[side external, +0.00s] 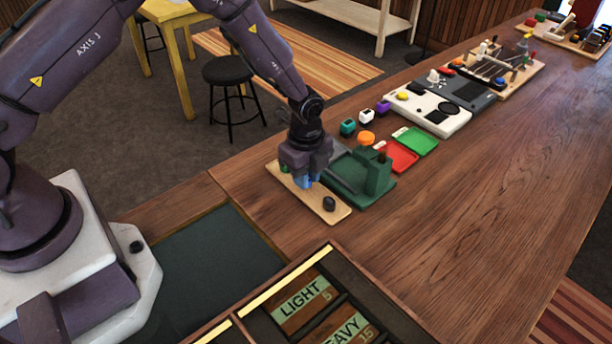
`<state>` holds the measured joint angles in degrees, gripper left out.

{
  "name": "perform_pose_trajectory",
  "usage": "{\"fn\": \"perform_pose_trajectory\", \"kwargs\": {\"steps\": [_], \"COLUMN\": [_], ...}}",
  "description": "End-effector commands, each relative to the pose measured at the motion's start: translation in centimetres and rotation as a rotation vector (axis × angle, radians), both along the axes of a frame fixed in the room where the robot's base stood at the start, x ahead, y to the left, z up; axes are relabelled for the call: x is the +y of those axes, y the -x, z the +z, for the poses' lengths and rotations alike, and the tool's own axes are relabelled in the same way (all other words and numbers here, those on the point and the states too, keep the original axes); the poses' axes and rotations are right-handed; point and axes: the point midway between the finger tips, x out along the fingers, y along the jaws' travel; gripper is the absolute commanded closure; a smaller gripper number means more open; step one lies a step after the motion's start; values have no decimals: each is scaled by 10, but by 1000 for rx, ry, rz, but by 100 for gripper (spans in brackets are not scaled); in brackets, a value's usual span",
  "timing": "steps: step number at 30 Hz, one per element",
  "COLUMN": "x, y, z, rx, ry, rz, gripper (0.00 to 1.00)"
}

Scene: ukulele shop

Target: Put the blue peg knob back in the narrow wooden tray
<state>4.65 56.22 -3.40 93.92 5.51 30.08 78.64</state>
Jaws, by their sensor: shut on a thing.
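The narrow wooden tray (340,213) lies on the long wooden counter, below my gripper (304,178). My gripper points down over the middle of the tray and is shut on the blue peg knob (303,182). The blue knob shows only partly between the fingers, low over the tray; I cannot tell whether it touches the tray. A black knob (329,203) sits at the tray's near right end. A small green knob (283,167) shows at its far left end, partly behind my gripper.
A dark green fixture (377,175) with an upright block stands close to the right of the tray. Behind it are an orange knob (367,138), a red tray (398,156) and a green tray (416,141).

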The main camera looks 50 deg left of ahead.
Motion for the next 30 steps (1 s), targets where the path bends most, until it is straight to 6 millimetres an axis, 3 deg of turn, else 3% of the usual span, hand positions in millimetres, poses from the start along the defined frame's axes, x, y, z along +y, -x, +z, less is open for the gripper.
{"fn": "perform_pose_trajectory", "kwargs": {"steps": [14, 15, 17, 26, 30], "x": [0, 0, 0, 0, 0], "y": [0, 0, 0, 0, -1], "z": [-11, -11, -11, -9, 3], "rx": [-1, -2, -2, -2, -5], "ry": [0, 0, 0, 0, 1], "rz": [-1, -1, -1, -1, -1], "gripper": [100, 70, 56, 54, 54]}}
